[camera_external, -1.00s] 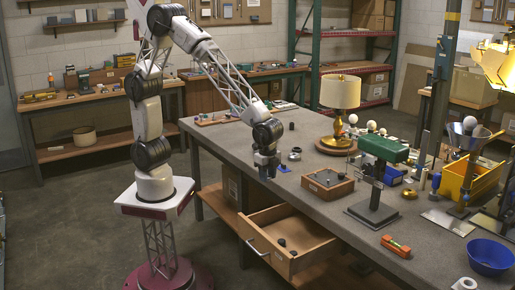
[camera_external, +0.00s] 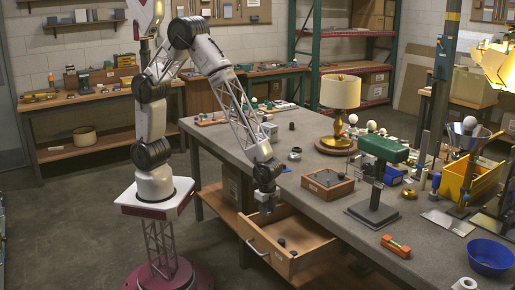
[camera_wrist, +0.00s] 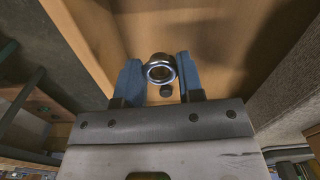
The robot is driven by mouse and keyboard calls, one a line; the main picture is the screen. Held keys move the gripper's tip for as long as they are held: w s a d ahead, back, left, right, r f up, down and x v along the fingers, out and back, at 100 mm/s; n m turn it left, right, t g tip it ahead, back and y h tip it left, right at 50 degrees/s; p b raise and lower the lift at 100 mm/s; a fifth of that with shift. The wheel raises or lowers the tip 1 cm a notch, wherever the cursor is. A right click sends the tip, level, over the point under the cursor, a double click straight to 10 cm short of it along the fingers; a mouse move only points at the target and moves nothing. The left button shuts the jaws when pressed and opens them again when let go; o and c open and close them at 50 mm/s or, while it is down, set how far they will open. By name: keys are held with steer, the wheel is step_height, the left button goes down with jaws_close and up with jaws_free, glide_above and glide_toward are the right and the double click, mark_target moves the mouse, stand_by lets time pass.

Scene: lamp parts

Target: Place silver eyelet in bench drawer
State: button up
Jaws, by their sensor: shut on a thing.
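The silver eyelet (camera_wrist: 160,69) is a shiny ring held between the two blue fingertips of my gripper (camera_wrist: 160,78) in the wrist view. In the external view my gripper (camera_external: 267,207) hangs over the back left part of the open bench drawer (camera_external: 315,238). The eyelet is too small to make out there. In the wrist view the drawer's wooden inside (camera_wrist: 200,30) lies beyond the eyelet. I cannot tell the exact height of the eyelet above the drawer floor.
Small dark parts (camera_external: 282,243) lie in the drawer. The grey bench top (camera_external: 330,205) overhangs the drawer's back. A wooden box (camera_external: 328,184) and a green-topped stand (camera_external: 382,150) stand on the bench. The drawer's front right is mostly bare.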

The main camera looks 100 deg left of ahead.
steer(key=shift+f, duration=3.15)
steer(key=shift+f, duration=1.85)
steer(key=shift+f, duration=0.1)
steer(key=o, duration=0.9)
